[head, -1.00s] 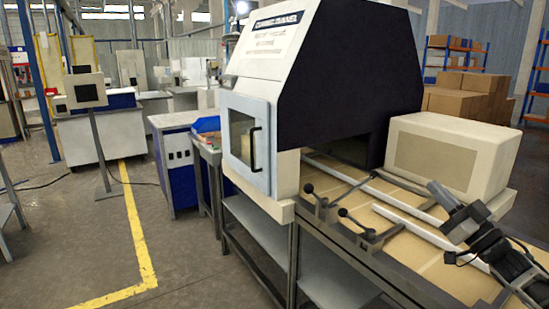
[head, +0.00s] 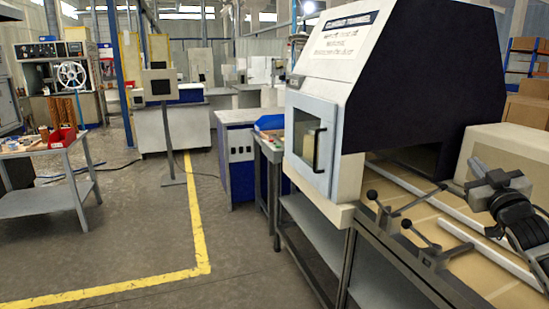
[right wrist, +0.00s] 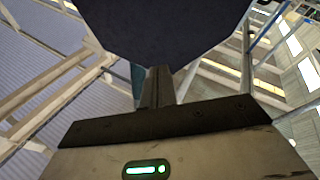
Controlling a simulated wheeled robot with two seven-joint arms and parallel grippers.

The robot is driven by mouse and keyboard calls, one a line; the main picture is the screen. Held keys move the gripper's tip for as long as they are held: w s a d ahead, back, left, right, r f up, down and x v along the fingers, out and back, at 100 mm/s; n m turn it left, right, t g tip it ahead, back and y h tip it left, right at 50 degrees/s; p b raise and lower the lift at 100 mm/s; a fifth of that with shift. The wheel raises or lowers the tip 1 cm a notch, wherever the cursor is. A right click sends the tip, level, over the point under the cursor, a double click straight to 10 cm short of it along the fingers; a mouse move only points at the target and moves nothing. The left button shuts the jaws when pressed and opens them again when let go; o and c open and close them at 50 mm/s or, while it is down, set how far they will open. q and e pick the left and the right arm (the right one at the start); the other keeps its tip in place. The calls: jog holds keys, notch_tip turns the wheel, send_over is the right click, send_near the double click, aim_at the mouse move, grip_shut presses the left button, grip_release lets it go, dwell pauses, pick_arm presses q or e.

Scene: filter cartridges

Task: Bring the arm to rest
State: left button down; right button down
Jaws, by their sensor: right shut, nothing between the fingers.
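My right gripper (head: 481,165) is at the right of the head view, raised in front of the machine bench. In the right wrist view its fingers (right wrist: 157,80) are together, with nothing between them. The left gripper is in neither view. No filter cartridge can be made out in these frames.
A large machine (head: 400,80) with a white front, dark side and glass door stands on a bench with lever handles (head: 425,240) and rails. A beige box (head: 515,160) is behind my right arm. At left is a table (head: 45,150) with a red bin (head: 62,137).

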jog(key=d+f+g+h, duration=0.3)
jog(key=d+f, duration=0.1)
jog(key=s+a+f+n+g+y, duration=0.15)
jog(key=s+a+f, duration=0.25)
jog(key=a+f, duration=0.55)
jog(key=s+a+f+n+g+y, duration=0.1)
jog(key=s+a+f+g+y, duration=0.2)
jog(key=a+f, duration=0.7)
jog(key=s+a+f+m+g+y, duration=0.1)
jog(key=s+a+f, duration=0.4)
jog(key=s, duration=0.4)
jog(key=s+a+f+m+g+y, duration=0.1)
jog(key=s+a+f, duration=0.4)
jog(key=s, duration=0.4)
jog(key=s+a+f+m+g+y, duration=0.1)
jog(key=s+a+f, duration=0.4)
jog(key=s, duration=0.5)
notch_tip(320, 180, down, 2)
jog(key=shift+a+f, duration=0.1)
jog(key=shift+a, duration=0.05)
jog(key=shift+s, duration=0.15)
